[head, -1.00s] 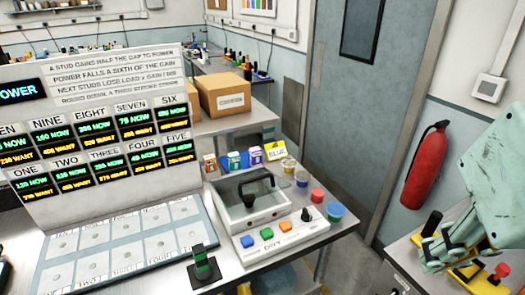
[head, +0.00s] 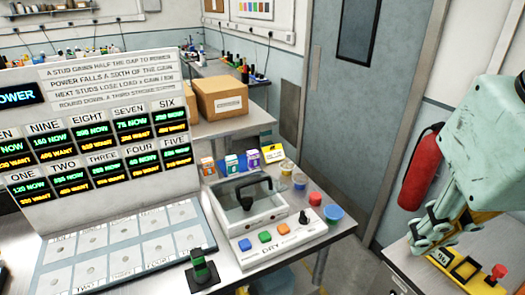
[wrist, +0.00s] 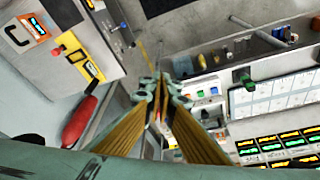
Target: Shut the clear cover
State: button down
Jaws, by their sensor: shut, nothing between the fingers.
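The clear cover (head: 233,205), with a black handle (head: 257,187), is on the pale box marked DRY (head: 270,246) at the table's right end. I cannot tell how far the cover is raised. My gripper (head: 421,243) is shut and empty, well to the right of the box, above the side bench in the head view. In the wrist view, the fingertips of my gripper (wrist: 166,88) are together, with the box's coloured buttons (wrist: 208,92) just to their right. The cover is hard to make out there.
A dark stand with a green-banded handle (head: 201,270) is left of the box. A fire extinguisher (head: 420,170) hangs by the door. The floor gap between benches is clear.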

jog(key=w+a+r+n+g+p, duration=0.1)
jog(key=w+a+r+p, duration=0.3)
jog(key=w, duration=0.7)
jog(key=w+a+r+n+g, duration=0.1)
jog(key=w+a+n, duration=0.1)
jog(key=w+a, duration=0.7)
jog(key=w+a+f+n+g+p, duration=0.1)
jog(key=w+a+f, duration=0.3)
jog(key=w+a, duration=0.4)
jog(key=w+a+f+n+g+p, duration=0.1)
jog(key=w+a+f+p, duration=0.2)
jog(key=w+a, duration=0.4)
jog(key=w+f, duration=0.1)
jog(key=w, duration=0.2)
jog(key=shift+w+a+f+n+g, duration=0.35)
jog(key=shift+n+g, duration=0.05)
jog(key=shift+f, duration=0.1)
jog(key=shift+s+d+f, duration=0.1)
jog(key=shift+s+f, duration=0.15)
jog(key=shift+f, duration=2.05)
jog(key=shift+s+d+f, duration=0.1)
jog(key=shift+s+f, duration=0.1)
jog(key=shift+f, duration=2.1)
jog(key=shift+s+d+f, duration=0.1)
jog(key=shift+s+f, duration=0.15)
jog(key=shift+f, duration=2.05)
